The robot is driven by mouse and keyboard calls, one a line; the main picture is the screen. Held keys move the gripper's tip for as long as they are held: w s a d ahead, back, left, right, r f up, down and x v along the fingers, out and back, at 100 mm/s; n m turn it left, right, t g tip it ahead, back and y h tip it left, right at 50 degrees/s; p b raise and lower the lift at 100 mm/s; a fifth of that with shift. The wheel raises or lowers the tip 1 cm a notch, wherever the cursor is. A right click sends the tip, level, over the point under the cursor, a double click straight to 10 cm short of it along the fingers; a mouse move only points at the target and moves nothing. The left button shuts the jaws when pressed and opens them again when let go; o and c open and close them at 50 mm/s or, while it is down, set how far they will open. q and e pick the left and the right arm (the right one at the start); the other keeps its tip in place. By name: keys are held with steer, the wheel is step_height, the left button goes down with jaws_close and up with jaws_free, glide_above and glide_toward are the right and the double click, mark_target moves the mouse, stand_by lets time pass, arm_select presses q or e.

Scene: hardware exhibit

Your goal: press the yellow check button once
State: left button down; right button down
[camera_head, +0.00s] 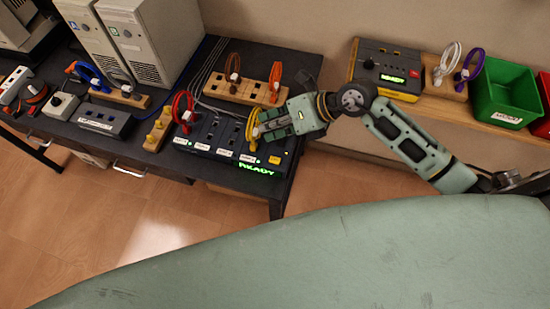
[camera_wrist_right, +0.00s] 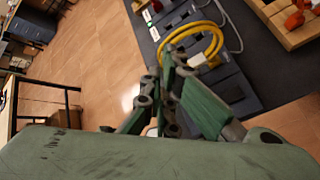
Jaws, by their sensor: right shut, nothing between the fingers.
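The dark test panel (camera_head: 215,154) lies on the black bench, with several labelled ports and lit green "READY" text on its front. A small yellow button (camera_head: 274,160) shows at its front right corner. My right gripper (camera_head: 264,132) is shut and empty, over the panel's right end beside the yellow cable (camera_head: 250,126) and behind the button in the picture. Contact with the panel cannot be told. In the right wrist view the closed fingertips (camera_wrist_right: 172,72) overlap the yellow cable loop (camera_wrist_right: 217,45); the button cannot be made out there. My left gripper is not in view.
A red cable (camera_head: 178,106) stands on the panel's left side. A wooden socket block (camera_head: 240,91) lies behind it. A shelf at right holds a yellow-and-black device (camera_head: 385,70) and a green bin (camera_head: 503,92). The floor (camera_head: 150,225) before the bench is clear.

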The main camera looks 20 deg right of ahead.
steer(key=shift+s+d+f+h, duration=0.1)
steer(key=shift+d+f+h, duration=0.2)
steer(key=shift+d+f, duration=0.35)
steer(key=b, duration=0.7)
glide_above(275, 160)
steer(key=w, duration=0.2)
steer(key=f, duration=0.8)
steer(key=shift+d, duration=0.25)
steer(key=shift+f, duration=0.35)
steer(key=shift+f, duration=0.4)
